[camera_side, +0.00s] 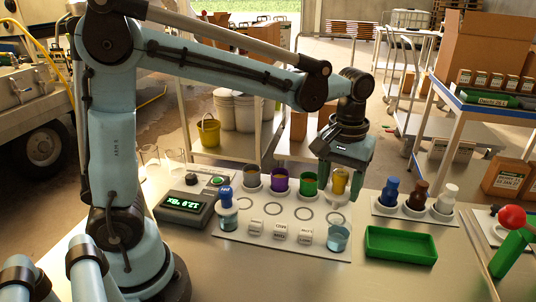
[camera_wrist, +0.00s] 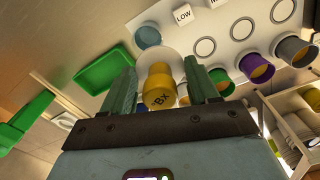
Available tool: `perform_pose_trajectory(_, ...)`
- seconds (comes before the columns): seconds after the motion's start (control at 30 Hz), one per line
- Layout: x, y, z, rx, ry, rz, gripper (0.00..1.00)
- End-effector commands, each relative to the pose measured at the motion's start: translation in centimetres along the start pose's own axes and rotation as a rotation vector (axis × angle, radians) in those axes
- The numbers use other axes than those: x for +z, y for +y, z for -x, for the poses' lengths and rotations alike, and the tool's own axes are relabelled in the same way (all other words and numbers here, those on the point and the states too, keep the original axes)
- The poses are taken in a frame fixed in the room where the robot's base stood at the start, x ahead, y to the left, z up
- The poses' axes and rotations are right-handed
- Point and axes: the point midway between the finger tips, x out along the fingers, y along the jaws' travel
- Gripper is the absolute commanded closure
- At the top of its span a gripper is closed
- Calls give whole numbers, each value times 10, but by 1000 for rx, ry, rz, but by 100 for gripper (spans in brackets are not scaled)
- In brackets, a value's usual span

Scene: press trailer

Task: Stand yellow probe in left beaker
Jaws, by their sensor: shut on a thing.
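My gripper (camera_side: 341,168) is shut on the yellow probe (camera_wrist: 160,82), with one finger on either side. The probe's end, marked BX, faces the wrist camera, and a pale disc shows behind it. In the side view the fingers are over the rear right of the white board, and yellow (camera_side: 340,181) shows between them. I cannot tell how high the probe is. The left beaker (camera_side: 228,222) is at the board's left end, with a blue probe (camera_side: 226,196) upright at it. The right beaker (camera_side: 338,238), with bluish liquid, is at the front right and also shows in the wrist view (camera_wrist: 148,37).
Brown-grey (camera_side: 252,176), purple (camera_side: 279,181) and green (camera_side: 308,184) cups line the board's rear edge. Small white label blocks (camera_side: 280,229) lie in front. A display box (camera_side: 186,207) is at left. A green tray (camera_side: 400,246) and a probe rack (camera_side: 414,212) are at right.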

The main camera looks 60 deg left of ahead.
Motion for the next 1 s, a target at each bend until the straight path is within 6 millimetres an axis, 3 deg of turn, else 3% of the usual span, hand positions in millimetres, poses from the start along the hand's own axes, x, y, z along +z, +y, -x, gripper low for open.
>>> perform_pose_trajectory(0.2,8,20,-8,0,0,-45,78)
perform_pose_trajectory(0.73,7,20,-53,0,0,-43,78)
perform_pose_trajectory(1.0,8,19,-63,0,0,-43,78)
